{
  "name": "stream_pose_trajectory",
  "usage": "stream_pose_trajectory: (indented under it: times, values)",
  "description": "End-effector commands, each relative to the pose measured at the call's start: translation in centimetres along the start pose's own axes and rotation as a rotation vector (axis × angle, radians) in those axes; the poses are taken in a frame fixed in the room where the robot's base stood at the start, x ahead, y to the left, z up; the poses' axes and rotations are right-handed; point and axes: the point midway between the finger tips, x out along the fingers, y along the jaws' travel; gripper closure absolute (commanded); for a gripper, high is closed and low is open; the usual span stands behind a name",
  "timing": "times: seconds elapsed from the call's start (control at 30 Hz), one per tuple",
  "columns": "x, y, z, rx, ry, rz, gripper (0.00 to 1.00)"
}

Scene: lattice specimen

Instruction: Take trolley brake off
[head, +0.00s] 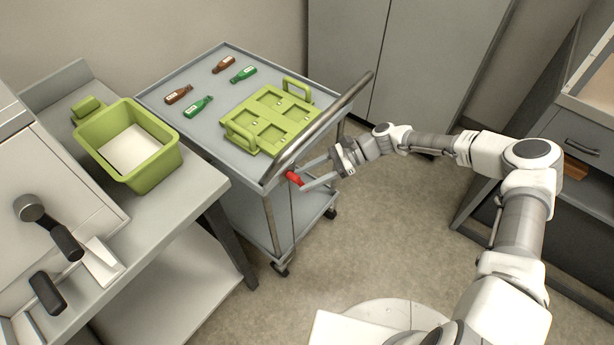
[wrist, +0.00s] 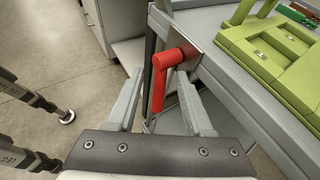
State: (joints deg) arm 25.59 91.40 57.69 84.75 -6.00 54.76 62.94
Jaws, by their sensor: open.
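The grey trolley (head: 210,120) stands beside the left bench, with a push bar (head: 325,125) along its near right end. A red brake lever (head: 294,178) sits on that end below the bar. In the wrist view the red lever (wrist: 160,75) has a pivot at the top by the trolley corner, and its arm hangs down. My gripper (head: 310,175) is open at the lever. In the wrist view its two fingers (wrist: 158,95) stand on either side of the lever's arm, with gaps visible.
A green tray (head: 272,118) with two handles and several small brown and green bottles (head: 198,106) lie on the trolley top. A green bin (head: 168,170) stands on the left bench. Open floor (head: 390,225) lies right of the trolley; a cabinet (head: 400,60) stands behind.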

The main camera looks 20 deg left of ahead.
Motion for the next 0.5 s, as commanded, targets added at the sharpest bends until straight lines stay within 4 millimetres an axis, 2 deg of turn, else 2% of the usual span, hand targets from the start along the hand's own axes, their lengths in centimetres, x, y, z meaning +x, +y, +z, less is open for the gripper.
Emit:
stream_pose_trajectory:
  times: [0.5]
  values:
    - [-3.6, -0.1, 0.0, 0.000, 0.004, -0.005, 0.44]
